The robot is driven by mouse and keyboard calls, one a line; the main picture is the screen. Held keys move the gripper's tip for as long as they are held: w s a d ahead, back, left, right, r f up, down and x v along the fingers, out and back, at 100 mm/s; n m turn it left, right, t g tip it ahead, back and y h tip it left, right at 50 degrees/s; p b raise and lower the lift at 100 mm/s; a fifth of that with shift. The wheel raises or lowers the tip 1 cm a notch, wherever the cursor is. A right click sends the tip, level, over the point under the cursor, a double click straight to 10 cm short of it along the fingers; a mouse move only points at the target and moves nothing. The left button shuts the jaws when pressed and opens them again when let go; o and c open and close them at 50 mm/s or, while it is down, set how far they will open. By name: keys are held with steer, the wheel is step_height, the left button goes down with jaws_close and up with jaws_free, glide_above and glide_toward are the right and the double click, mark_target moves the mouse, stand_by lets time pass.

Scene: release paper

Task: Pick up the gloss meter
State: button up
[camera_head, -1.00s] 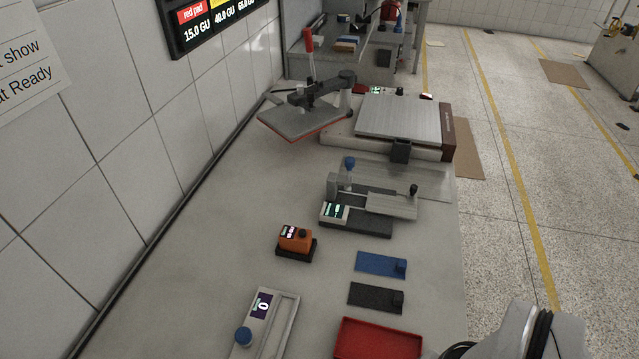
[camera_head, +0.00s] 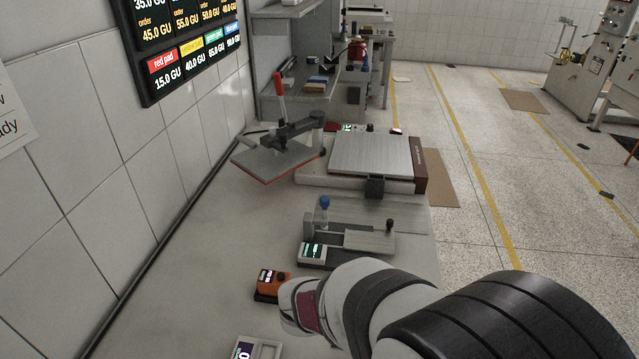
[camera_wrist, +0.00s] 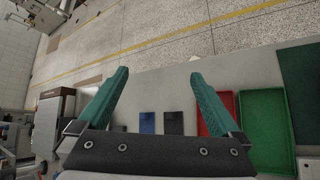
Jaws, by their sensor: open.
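The gloss meter looks to be the small orange box with a lit display (camera_head: 271,282) near the bottom of the head view. It sits upright on a dark base on the bench, just left of my arm's front end. My gripper (camera_wrist: 158,76) shows in the wrist view with its two teal fingers spread wide and nothing between them. The meter cannot be made out in the wrist view. In the head view my arm hides the fingers, so the gap between gripper and meter cannot be told.
A sample fixture with a blue knob (camera_head: 325,202) stands beyond the meter, and a lever press (camera_head: 280,160) stands farther back. A white device (camera_head: 262,348) is nearer. The wrist view shows blue (camera_wrist: 147,122) and black (camera_wrist: 173,123) plates, a red tray (camera_wrist: 229,104) and a green tray (camera_wrist: 265,122).

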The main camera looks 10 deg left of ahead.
steer(key=w+a+f+n+t+y, duration=0.1)
steer(key=w+a+f+n+t, duration=0.35)
steer(key=w+a+n, duration=0.4)
steer(key=n+t+y, duration=0.5)
steer(key=n+y, duration=0.3)
steer(key=n, duration=0.5)
glide_toward(268, 284)
steer(key=shift+w+d+f, duration=0.5)
steer(key=shift+w+f, duration=0.15)
steer(key=x, duration=1.5)
steer(key=shift+s+a+f, duration=0.1)
steer(key=shift+a+f, duration=0.05)
steer(key=shift+f, duration=0.05)
steer(key=c, duration=1.4)
